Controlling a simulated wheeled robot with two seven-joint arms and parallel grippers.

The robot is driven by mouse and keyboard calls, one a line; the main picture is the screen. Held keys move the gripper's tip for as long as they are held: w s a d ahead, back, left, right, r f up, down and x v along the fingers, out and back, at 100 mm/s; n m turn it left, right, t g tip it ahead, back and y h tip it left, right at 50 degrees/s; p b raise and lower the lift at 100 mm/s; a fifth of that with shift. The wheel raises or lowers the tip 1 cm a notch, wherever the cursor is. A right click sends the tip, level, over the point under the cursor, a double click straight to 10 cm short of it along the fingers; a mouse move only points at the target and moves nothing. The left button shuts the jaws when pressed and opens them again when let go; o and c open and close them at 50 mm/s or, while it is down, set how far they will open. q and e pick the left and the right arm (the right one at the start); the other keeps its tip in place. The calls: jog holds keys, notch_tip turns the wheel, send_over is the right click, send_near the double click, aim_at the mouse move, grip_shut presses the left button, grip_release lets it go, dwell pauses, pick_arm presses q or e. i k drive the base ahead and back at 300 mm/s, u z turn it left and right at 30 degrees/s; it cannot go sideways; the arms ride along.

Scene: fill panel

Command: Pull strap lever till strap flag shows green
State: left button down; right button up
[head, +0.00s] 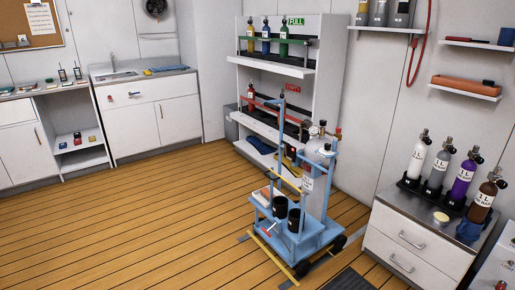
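A blue cart (318,240) stands on the wooden floor right of centre. It carries a tall pale grey cylinder (320,180), upright against its frame, with a valve and gauge at the top. A white label (307,184) hangs at the cylinder's front. Small dark and orange parts show around the cylinder's upper half. I cannot tell which of them is the strap lever or the strap flag, and I see no clear green flag there. Neither of my grippers is in view.
Two black pots (280,207) sit on the cart. A white rack (304,72) with cylinders stands behind it. A drawer cabinet (418,242) with several small cylinders is at the right. A dark floor mat (348,280) lies in front. The floor to the left is clear.

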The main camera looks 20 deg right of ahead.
aim_at(285, 143)
jog(key=u, duration=0.3)
jog(key=i, duration=2)
jog(key=z, duration=0.2)
jog(key=i, duration=1.95)
jog(key=z, duration=2.05)
jog(key=i, duration=1)
jog(key=z, duration=0.75)
